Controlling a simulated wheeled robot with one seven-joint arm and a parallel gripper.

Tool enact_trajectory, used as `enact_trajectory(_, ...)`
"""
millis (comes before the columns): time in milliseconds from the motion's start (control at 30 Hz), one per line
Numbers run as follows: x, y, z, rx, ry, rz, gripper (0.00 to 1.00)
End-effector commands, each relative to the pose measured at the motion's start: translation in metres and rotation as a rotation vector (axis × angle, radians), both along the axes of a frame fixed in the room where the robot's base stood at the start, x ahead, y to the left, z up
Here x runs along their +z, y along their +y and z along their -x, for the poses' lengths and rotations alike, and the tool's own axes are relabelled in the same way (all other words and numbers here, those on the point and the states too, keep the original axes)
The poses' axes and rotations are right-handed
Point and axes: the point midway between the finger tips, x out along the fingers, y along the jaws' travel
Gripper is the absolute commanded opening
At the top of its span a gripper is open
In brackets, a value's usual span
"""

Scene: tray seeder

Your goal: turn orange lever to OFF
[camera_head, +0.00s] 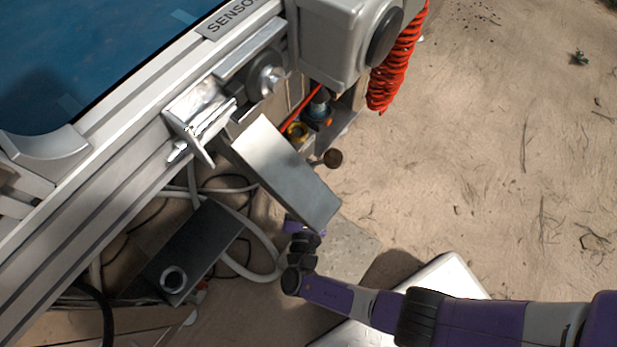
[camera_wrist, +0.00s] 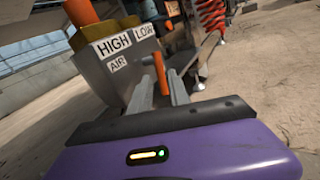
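An orange lever (camera_wrist: 160,74) stands upright in the wrist view, in line with the gap between the fingertips of my gripper (camera_wrist: 160,84). My gripper is open, with a visible gap between its fingers. I cannot tell whether either finger touches the lever. In the head view, my purple wrist comes in from the right and ends below a tilted metal plate. My fingers and the orange lever are hidden there. No OFF mark can be read in either view.
A grey box with HIGH (camera_wrist: 113,44), LOW (camera_wrist: 144,31) and AIR (camera_wrist: 118,64) labels stands left of the lever. The tilted plate (camera_head: 285,172) overhangs my gripper. A red coiled hose (camera_head: 398,65) hangs nearby. Cables lie below the frame. Sandy ground on the right is mostly clear.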

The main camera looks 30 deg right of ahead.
Motion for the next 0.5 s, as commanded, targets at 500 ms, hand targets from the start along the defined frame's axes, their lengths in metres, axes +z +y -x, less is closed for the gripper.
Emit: enact_trajectory(500, 0.000, -0.019, -0.027, 0.000, 0.002, -0.001, 0.22)
